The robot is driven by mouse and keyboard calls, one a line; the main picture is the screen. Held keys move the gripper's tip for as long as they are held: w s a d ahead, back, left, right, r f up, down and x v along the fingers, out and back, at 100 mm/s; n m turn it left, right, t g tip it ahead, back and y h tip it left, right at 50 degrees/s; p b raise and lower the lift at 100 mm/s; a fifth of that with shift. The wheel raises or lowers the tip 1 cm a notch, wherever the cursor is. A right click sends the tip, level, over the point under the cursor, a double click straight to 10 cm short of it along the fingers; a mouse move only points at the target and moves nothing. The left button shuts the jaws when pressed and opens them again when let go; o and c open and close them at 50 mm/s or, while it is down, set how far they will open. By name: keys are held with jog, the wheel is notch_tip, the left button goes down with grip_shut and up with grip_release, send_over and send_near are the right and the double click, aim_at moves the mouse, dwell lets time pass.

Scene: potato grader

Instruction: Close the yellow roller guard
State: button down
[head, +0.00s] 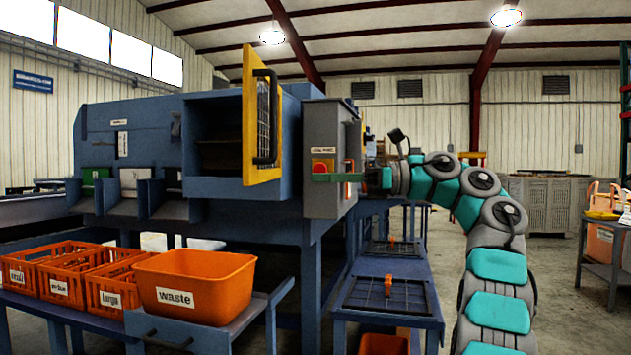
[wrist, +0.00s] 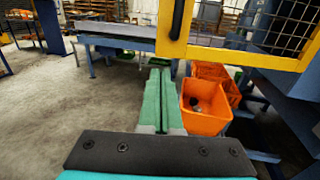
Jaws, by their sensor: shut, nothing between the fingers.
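The yellow roller guard (head: 249,125) stands swung open from the blue grader, showing a dark opening (head: 217,140) to its left. It has a wire mesh panel and a black upright handle (head: 264,118). My gripper (head: 318,177) is shut and empty, its green fingers level in front of the grey control box, to the right of the guard and at about its lower edge. In the wrist view the guard's lower bar (wrist: 240,57) and handle (wrist: 176,18) are at the upper right, beyond and above my closed fingertips (wrist: 160,72). No contact with the guard shows.
The grey control box (head: 322,115) with a red button stands right of the guard. An orange waste bin (head: 195,285) and several orange crates (head: 65,280) sit below left. A blue table with dark trays (head: 388,296) is below my arm. Open floor lies left in the wrist view.

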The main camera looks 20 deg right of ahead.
aim_at(250, 177)
jog(key=b+x, duration=0.1)
jog(key=x, duration=1)
jog(key=shift+w+a, duration=0.15)
jog(key=shift+a, duration=0.2)
jog(key=shift+a, duration=0.2)
